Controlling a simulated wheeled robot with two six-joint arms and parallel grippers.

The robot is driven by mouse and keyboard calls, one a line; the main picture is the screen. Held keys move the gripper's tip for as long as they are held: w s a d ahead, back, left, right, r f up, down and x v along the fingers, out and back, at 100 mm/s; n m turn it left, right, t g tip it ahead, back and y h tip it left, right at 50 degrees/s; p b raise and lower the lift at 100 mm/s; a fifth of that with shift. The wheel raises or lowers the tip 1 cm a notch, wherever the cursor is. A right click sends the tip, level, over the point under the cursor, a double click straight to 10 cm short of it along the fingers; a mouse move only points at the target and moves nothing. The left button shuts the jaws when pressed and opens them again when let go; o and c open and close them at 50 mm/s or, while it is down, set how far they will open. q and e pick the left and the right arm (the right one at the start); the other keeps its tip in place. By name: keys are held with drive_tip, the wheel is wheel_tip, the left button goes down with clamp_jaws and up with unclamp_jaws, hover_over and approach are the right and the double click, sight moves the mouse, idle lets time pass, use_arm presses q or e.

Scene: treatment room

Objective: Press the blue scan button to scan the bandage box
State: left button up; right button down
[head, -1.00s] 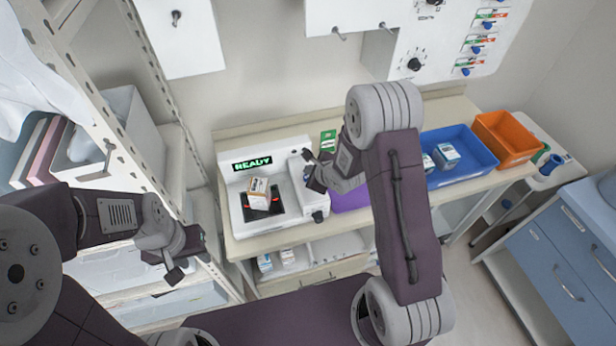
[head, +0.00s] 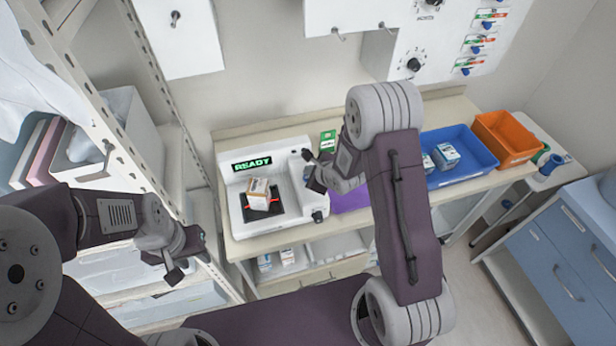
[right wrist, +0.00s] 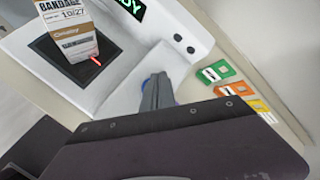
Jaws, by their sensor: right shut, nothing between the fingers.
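The bandage box (head: 258,193), white and brown, stands on the black pad of the white scanner (head: 290,217). In the right wrist view the box (right wrist: 70,30) shows its "BANDAGE" label. The scanner's display (head: 252,164) reads READY in green. My right gripper (head: 309,156) is shut and empty, at the scanner's right side. My left gripper (head: 188,254) is open and empty, left of the bench.
Green and orange cards (right wrist: 215,72) lie right of the scanner. A blue bin (head: 470,172) with boxes and an orange bin (head: 510,140) stand further right on the bench. A shelf rack (head: 150,100) stands at the left.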

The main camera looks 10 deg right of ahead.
drive_tip(key=shift+f, duration=0.15)
idle(0.3)
drive_tip(key=shift+f, duration=0.3)
drive_tip(key=shift+f+b, duration=0.45)
idle(0.4)
drive_tip(key=shift+r, duration=0.15)
drive_tip(key=shift+r+p, duration=0.75)
drive_tip(key=shift+p, duration=0.2)
wheel_tip(320, 180, up, 5)
drive_tip(key=p, duration=0.5)
drive_tip(key=shift+r, duration=0.1)
idle(0.4)
